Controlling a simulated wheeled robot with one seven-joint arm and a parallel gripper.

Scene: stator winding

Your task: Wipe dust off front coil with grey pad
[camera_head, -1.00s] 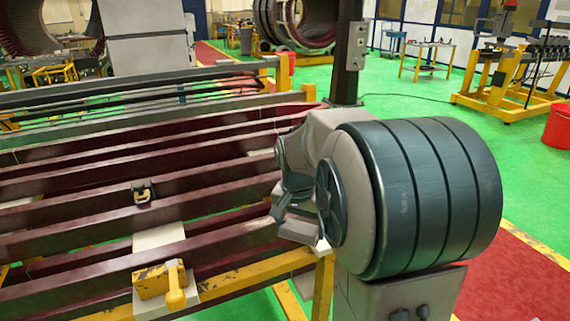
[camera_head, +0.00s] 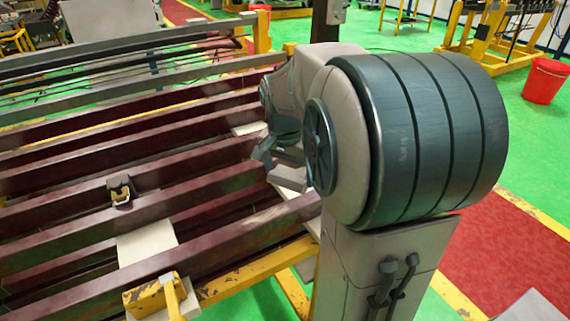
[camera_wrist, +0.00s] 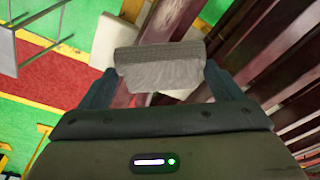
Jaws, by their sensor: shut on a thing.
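Several dark maroon coil bars lie side by side on a yellow frame in the head view. The front coil (camera_head: 225,243) is the bar nearest me, with a paler, dusty-looking stretch near its right end. In the wrist view my gripper (camera_wrist: 160,76) is shut on the grey pad (camera_wrist: 158,66), a textured light-grey block held crosswise between the two dark fingers. A maroon bar passes behind the pad. The pad appears above the bar, but I cannot tell the gap.
A black clamp (camera_head: 121,190) stands on a middle bar. A yellow block (camera_head: 155,297) sits at the front left. Pale spacer sheets (camera_head: 147,244) lie between bars. A red bucket (camera_head: 545,81) stands on the green floor, far right.

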